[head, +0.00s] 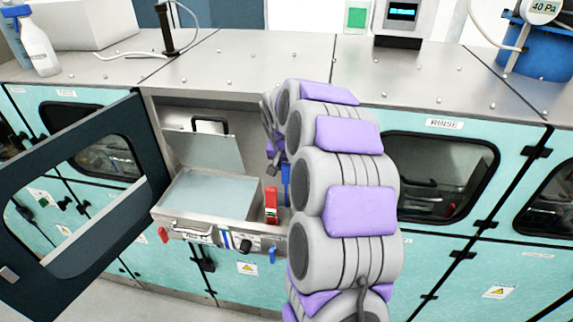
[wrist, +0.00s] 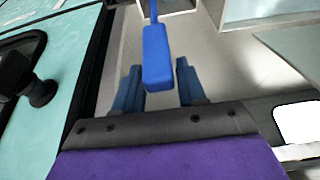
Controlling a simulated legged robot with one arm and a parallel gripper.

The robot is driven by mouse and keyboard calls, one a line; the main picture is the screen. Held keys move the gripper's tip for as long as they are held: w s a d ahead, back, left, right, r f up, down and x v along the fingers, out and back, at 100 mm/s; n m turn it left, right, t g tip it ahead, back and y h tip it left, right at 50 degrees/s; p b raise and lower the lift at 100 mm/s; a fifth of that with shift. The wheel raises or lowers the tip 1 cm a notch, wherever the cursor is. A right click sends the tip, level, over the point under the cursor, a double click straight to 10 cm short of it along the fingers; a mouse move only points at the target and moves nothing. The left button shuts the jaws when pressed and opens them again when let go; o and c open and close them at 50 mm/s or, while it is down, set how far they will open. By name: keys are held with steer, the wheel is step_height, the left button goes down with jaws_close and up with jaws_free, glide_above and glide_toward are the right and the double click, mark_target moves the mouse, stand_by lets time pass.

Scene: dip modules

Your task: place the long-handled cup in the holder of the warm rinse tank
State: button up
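A blue handle (wrist: 157,58) with a thin shaft lies between my gripper's fingers (wrist: 158,85) in the wrist view, with gaps on both sides. My gripper is open and not closed on it. A blue upright piece, probably the same handle (head: 286,180), shows beside my arm in the head view. The cup's bowl is not visible. In the head view my gripper (head: 272,125) is inside the open bay, partly hidden by my arm. An open tank (head: 165,210) with a raised lid (head: 203,150) stands left of it. I cannot read which tank this is.
A dark-framed door (head: 155,150) stands open at the left. A red handle-like piece (head: 271,205) stands at the tank's right. A closed cabinet labelled RINSE (head: 444,124) is on the right. The steel top (head: 230,60) is above the bay.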

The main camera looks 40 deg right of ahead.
steer(key=o, duration=0.3)
steer(key=shift+a, duration=0.25)
steer(key=shift+a+r, duration=0.1)
steer(key=shift+a, duration=0.1)
steer(key=v, duration=1.3)
steer(key=shift+w+d, duration=0.15)
steer(key=shift+r, duration=0.1)
steer(key=s+a+f+n+g+y, duration=0.1)
steer(key=s+a+n, duration=0.15)
steer(key=a, duration=0.35)
steer(key=s+a+f+n+y, duration=0.1)
steer(key=s+a, duration=0.3)
steer(key=a, duration=0.2)
steer(key=s+a+f+n+g, duration=0.1)
steer(key=s+a+f+n, duration=0.1)
steer(key=s+a, duration=0.3)
steer(key=s+a+f+n+g, duration=0.1)
steer(key=s+a, duration=0.4)
steer(key=s, duration=0.7)
steer(key=s+a+f+n+g+y, duration=0.1)
steer(key=s+a+f+n, duration=0.2)
steer(key=s, duration=0.6)
step_height(320, 180, down, 2)
steer(key=shift+a+f+g, duration=0.15)
steer(key=shift+a+g, duration=0.15)
steer(key=shift+a, duration=0.75)
